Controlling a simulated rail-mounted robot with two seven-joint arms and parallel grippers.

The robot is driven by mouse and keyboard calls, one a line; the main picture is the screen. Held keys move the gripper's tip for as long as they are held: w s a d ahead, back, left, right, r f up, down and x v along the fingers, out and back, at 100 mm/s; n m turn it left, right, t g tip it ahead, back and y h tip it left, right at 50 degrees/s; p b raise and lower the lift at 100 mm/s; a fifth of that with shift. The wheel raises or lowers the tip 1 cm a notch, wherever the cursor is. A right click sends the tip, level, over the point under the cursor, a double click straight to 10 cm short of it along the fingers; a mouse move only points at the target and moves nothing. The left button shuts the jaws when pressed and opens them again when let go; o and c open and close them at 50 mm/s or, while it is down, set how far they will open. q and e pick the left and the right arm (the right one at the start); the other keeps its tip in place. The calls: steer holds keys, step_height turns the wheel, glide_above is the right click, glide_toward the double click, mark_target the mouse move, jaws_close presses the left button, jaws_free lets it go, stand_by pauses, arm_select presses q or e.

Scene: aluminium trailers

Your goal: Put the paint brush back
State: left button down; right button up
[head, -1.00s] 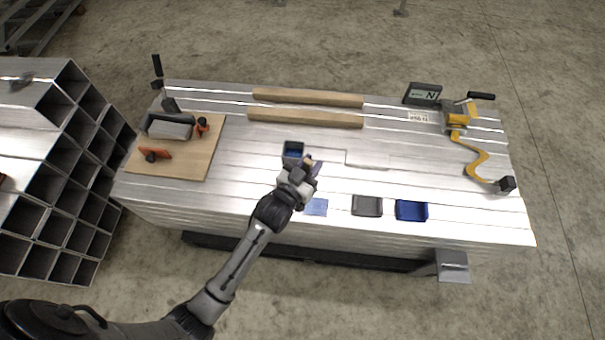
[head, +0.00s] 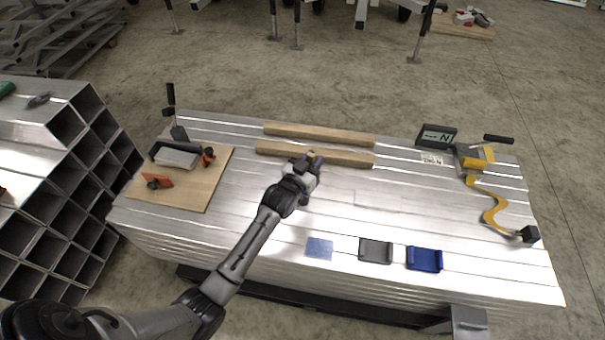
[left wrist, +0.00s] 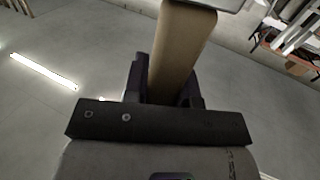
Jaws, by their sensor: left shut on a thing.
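My left gripper (head: 316,160) is shut on the paint brush and holds it above the middle of the metal bench. In the left wrist view the brush's tan wooden handle (left wrist: 182,50) stands between the dark fingers (left wrist: 165,88), with a pale part at its far end. In the head view only a small tan bit of the brush (head: 313,154) shows; the gripper hides the rest. My right gripper is out of view.
A blue square (head: 319,248), a grey tray (head: 375,250) and a blue tray (head: 424,259) lie along the front edge. Two wooden bars (head: 320,134) lie behind the gripper. A wooden board with tools (head: 205,190) is left; a yellow brace (head: 490,200) is right.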

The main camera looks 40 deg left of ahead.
arm_select(q)
steer(key=a+f+b, duration=0.4)
steer(key=f, duration=0.2)
steer(key=shift+f, duration=0.35)
steer(key=shift+a, duration=0.1)
steer(key=shift+f+b, duration=0.15)
steer(key=shift+b, duration=0.15)
steer(key=c, duration=0.9)
jaws_free()
steer(key=shift+c, duration=0.2)
